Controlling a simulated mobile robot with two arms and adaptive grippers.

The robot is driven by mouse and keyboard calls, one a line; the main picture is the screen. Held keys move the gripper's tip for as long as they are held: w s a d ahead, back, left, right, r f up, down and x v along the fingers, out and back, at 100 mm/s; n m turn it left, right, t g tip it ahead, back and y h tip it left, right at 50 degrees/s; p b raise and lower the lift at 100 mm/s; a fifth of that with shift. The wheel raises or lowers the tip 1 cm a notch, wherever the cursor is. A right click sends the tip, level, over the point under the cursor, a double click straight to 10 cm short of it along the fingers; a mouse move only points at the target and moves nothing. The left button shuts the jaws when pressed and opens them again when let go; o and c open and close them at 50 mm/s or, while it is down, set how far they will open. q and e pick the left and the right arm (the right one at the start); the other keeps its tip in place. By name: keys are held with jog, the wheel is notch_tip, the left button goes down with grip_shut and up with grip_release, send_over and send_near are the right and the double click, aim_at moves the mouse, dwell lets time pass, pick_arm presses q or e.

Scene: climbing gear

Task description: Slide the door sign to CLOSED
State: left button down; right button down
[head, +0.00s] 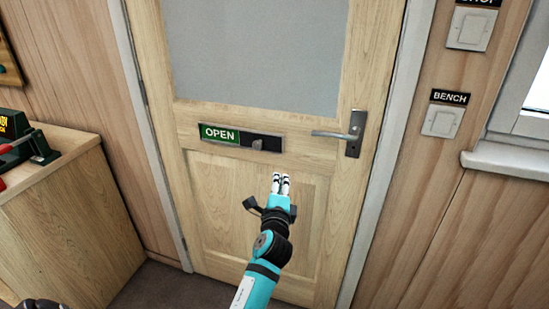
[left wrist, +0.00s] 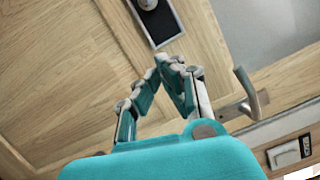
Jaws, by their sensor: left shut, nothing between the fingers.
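The door sign (head: 240,138) is a narrow bar across the middle of the wooden door. Its left part shows OPEN in white on green; its right part is covered by a dark slider with a small grey knob (head: 258,144). My left gripper (head: 281,178) is shut and empty, below and slightly right of the knob and apart from it. In the left wrist view the shut fingertips (left wrist: 170,62) point toward the sign's dark end (left wrist: 158,22), with the knob (left wrist: 147,4) at the top edge. My right gripper is not clearly seen.
A metal lever handle (head: 350,134) sits on the door right of the sign. A BENCH switch (head: 442,122) is on the wall further right. A wooden cabinet (head: 75,215) with tools on it stands at the left. The door face around the gripper is clear.

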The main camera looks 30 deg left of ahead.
aim_at(271, 147)
pick_arm(q)
jog(key=x, duration=1)
jog(key=a, duration=0.1)
jog(key=a+p, duration=0.1)
jog(key=a+r, duration=0.1)
jog(key=shift+s+a, duration=0.1)
jog(key=shift+s, duration=0.25)
jog(key=shift+s+a, duration=0.1)
jog(key=shift+a, duration=0.25)
jog(key=s+a, duration=0.1)
jog(key=a, duration=0.4)
jog(key=s+a+p, duration=0.1)
jog(key=a, duration=0.4)
jog(key=s+a+p, duration=0.1)
jog(key=a, duration=0.4)
jog(key=shift+s, duration=0.3)
jog(key=shift+d, duration=0.1)
jog(key=shift+f, duration=0.1)
